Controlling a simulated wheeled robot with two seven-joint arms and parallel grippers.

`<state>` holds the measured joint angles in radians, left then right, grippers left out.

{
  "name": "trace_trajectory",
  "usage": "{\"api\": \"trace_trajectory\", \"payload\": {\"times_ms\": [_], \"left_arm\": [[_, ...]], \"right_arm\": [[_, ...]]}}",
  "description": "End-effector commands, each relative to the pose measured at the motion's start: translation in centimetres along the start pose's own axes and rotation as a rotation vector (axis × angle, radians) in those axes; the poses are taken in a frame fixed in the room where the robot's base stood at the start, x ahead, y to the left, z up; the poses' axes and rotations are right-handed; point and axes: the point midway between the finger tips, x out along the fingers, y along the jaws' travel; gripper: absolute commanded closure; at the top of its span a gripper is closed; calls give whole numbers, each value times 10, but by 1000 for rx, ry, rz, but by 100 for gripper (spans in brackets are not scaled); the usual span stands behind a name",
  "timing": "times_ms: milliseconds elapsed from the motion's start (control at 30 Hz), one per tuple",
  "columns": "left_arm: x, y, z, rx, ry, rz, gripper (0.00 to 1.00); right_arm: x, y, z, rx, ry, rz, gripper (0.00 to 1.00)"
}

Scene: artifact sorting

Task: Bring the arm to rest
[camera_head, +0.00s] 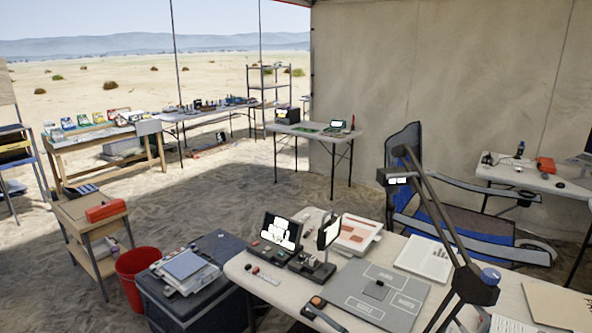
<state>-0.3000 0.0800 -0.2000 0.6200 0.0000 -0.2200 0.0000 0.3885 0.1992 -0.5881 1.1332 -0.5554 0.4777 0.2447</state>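Neither of my grippers shows in the head view, and I see no part of my arms that I can be sure of. The nearest work surface is a white table (238,268) at the lower right. On it lies a grey mat (350,292) with marked outlines and a small dark block on it. A small dark device with a lit screen (281,232) and a second upright screen on a stand (329,232) stand at the table's far left. A black jointed stand like a desk lamp (434,205) rises at the right.
A dark chest (205,300) bearing papers, a red bucket (134,268) and a wooden stand with a red box (105,210) are at the left. A blue folding chair (415,212) stands behind the table. Open sandy floor (240,195) lies beyond, with more tables at the back.

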Motion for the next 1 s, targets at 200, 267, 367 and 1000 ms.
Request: {"api": "trace_trajectory", "payload": {"times_ms": [200, 267, 367, 1000], "left_arm": [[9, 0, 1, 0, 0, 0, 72], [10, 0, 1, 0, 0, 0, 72], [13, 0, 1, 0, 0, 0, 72], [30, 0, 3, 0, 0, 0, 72]], "right_arm": [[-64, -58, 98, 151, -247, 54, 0], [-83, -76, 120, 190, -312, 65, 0], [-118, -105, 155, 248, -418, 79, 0], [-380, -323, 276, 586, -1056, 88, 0]]}}
